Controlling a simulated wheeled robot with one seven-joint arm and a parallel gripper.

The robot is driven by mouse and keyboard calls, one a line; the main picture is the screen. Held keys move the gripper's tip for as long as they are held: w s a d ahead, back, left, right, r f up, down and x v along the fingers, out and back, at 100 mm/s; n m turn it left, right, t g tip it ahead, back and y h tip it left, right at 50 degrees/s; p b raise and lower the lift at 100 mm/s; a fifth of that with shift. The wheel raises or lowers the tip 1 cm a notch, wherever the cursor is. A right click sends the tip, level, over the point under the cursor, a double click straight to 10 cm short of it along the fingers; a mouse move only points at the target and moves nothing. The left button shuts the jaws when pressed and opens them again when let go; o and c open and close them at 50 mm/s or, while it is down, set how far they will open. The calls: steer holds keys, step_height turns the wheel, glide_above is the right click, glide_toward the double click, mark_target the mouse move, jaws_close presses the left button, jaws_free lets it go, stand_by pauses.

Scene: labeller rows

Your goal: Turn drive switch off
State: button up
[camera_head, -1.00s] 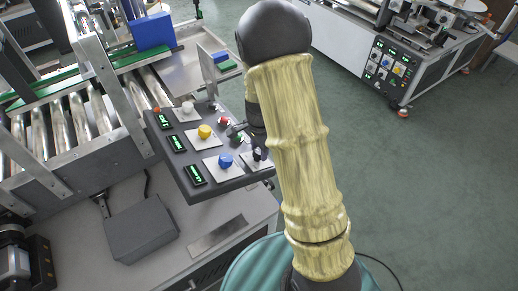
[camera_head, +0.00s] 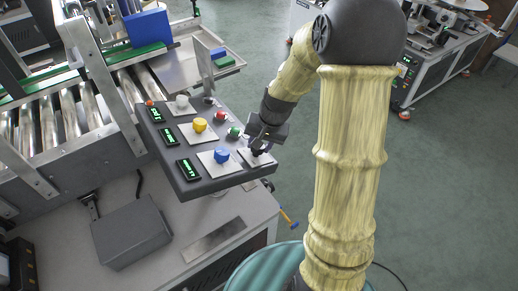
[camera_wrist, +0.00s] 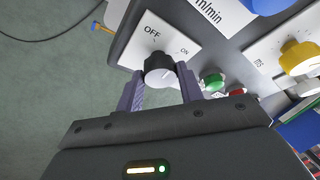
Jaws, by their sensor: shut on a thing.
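The drive switch (camera_wrist: 159,68) is a black round knob on a white plate (camera_wrist: 183,49) marked OFF and ON in the wrist view. A pale mark shows on the knob, but I cannot tell clearly which label it points to. My gripper (camera_wrist: 160,80) has one finger on each side of the knob and is shut on it. In the head view my gripper (camera_head: 260,143) reaches down to the right end of the dark control panel (camera_head: 216,187). There it mostly covers the knob, and part of the white plate (camera_head: 266,159) shows.
A green button (camera_head: 233,132) and a red button (camera_head: 219,116) sit close to my gripper. A blue knob (camera_head: 221,156), a yellow knob (camera_head: 200,125) and green displays lie further left. Open floor (camera_head: 440,190) is on the right.

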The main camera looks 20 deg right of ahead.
steer(key=n, duration=0.1)
steer(key=n+y+b, duration=0.1)
steer(key=n, duration=0.1)
steer(key=n+b, duration=0.1)
steer(key=shift+d+f+y, duration=0.1)
steer(key=shift+d+y, duration=0.15)
steer(key=shift+y, duration=0.05)
steer(key=shift+n+y, duration=0.6)
steer(key=shift+n, duration=1.5)
steer(key=o, duration=1)
steer(key=p+v, duration=0.1)
steer(key=v, duration=1.6)
steer(key=shift+s+d+p, duration=0.2)
steer(key=shift+s+p, duration=0.05)
steer(key=shift+p, duration=0.05)
steer(key=shift+a, duration=0.1)
